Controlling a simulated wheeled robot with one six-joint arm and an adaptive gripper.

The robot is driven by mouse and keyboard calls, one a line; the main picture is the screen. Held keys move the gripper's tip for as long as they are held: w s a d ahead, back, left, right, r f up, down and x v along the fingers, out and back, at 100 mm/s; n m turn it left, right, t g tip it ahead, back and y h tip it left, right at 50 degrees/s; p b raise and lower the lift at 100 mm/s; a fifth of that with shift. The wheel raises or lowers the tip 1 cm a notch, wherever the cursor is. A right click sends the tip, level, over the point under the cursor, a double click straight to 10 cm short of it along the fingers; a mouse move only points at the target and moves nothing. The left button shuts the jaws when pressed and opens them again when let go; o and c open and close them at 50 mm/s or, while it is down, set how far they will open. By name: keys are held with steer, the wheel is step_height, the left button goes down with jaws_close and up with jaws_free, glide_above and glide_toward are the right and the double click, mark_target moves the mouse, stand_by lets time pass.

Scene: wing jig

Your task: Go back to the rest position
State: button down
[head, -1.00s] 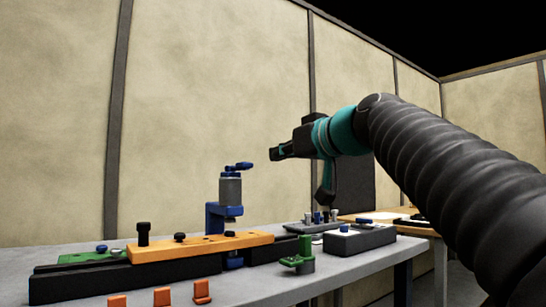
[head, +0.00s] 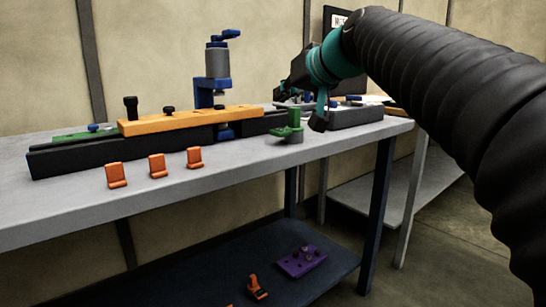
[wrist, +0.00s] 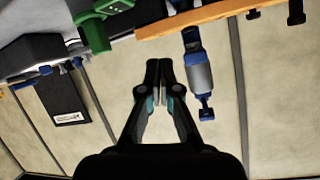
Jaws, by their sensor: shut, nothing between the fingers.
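My gripper (wrist: 159,75) shows in the wrist view with its two fingers together and nothing between them. In the head view my gripper (head: 279,92) is partly hidden by its own wrist, above the right part of the grey bench (head: 215,180). The blue and grey clamp (head: 216,65) stands upright behind the orange bar (head: 190,120), left of my gripper. It also shows upside down in the wrist view (wrist: 197,75). The green fixture (head: 292,127) stands on the bench just below my gripper, apart from it as far as I can tell.
Several orange clips (head: 157,165) stand along the bench's front edge. A dark box (head: 355,116) sits at its right end. A lower shelf (head: 200,275) holds a purple block (head: 301,261) and orange pieces. Another table (head: 420,185) stands to the right; floor shows beyond it.

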steer(key=s+d+f+m+g+h+p, duration=0.1)
steer(key=s+d+f+h, duration=0.2)
steer(key=f, duration=0.4)
steer(key=s+d+f+m+g, duration=0.1)
steer(key=s+d+f+g, duration=0.1)
steer(key=s+f, duration=0.4)
steer(key=s+d+f+m+g+h+p, duration=0.1)
steer(key=s+d+f+h, duration=0.15)
steer(key=f, duration=0.55)
steer(key=s+d+f+h+p, duration=0.1)
steer(key=s+d+f, duration=0.2)
steer(key=s+f, duration=0.2)
steer(key=s+d+f+g+p, duration=0.1)
steer(key=s+f, duration=0.4)
steer(key=s, duration=0.6)
steer(key=shift+s+d+f+m+h+p, duration=0.2)
steer(key=shift+s+d+m+h+p, duration=0.15)
steer(key=shift+d+p, duration=0.6)
